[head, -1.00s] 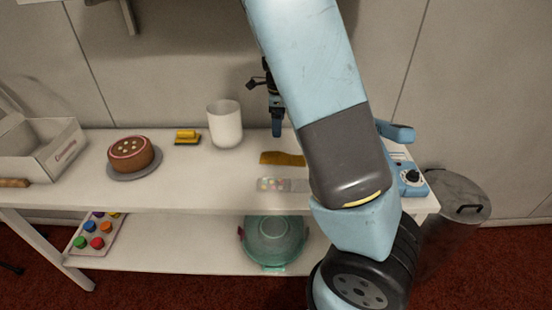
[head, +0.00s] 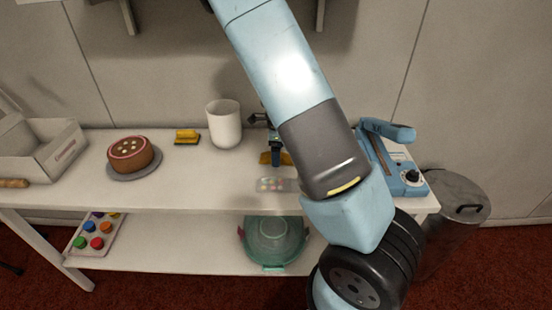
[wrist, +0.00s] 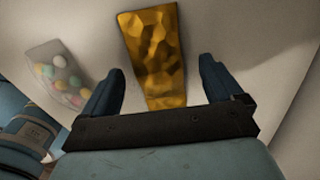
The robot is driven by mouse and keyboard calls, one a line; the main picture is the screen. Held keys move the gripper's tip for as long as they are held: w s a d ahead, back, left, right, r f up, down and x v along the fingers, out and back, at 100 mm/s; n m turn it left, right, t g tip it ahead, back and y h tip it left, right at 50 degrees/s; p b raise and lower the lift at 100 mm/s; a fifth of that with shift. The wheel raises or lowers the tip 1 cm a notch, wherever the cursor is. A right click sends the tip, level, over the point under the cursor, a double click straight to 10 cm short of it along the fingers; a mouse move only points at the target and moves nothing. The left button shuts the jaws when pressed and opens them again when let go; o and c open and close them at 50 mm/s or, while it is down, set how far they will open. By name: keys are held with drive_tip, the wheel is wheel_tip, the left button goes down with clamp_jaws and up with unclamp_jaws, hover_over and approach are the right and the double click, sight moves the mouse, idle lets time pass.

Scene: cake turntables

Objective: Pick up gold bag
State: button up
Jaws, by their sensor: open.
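The gold bag (wrist: 153,55) lies flat on the table, shiny and crinkled. In the wrist view its near end reaches between the two dark blue fingers of my gripper (wrist: 160,88), which are apart with nothing held. In the head view the gold bag (head: 285,158) is partly hidden behind my gripper (head: 275,155) and arm. My gripper points down over the bag. Whether the fingers touch the table is not clear.
A clear bag of coloured candies (wrist: 62,78) lies beside the gold bag. A white canister (head: 224,125), a yellow-topped block (head: 187,137) and a cake on a turntable (head: 133,158) stand to the left.

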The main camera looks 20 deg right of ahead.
drive_tip(key=shift+f, duration=0.4)
drive_tip(key=c, duration=1.1)
drive_tip(key=shift+r, duration=0.15)
